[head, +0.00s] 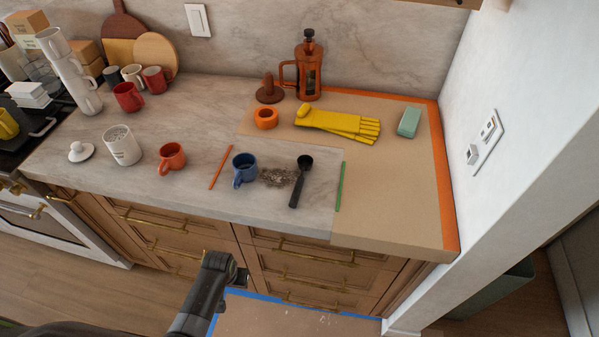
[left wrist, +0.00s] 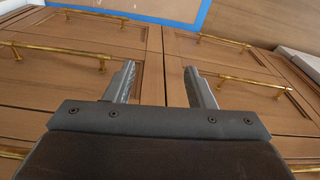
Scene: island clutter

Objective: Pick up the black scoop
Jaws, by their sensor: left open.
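The black scoop (head: 301,181) lies on the front part of the counter, its round bowl toward the back and its handle toward the front edge. A patch of dark loose grounds (head: 277,177) lies just left of it. My left gripper (left wrist: 161,85) is open and empty in the left wrist view, facing the wooden drawer fronts. In the head view my left arm reaches up from the bottom, below and in front of the counter, well short of the scoop. The scoop is not in the left wrist view. My right gripper is not in view.
A blue mug (head: 244,171) stands left of the grounds, and a green stick (head: 340,187) lies right of the scoop. Yellow gloves (head: 340,122) and a French press (head: 309,75) are farther back. The front right counter is clear. Drawer handles (left wrist: 223,40) stick out.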

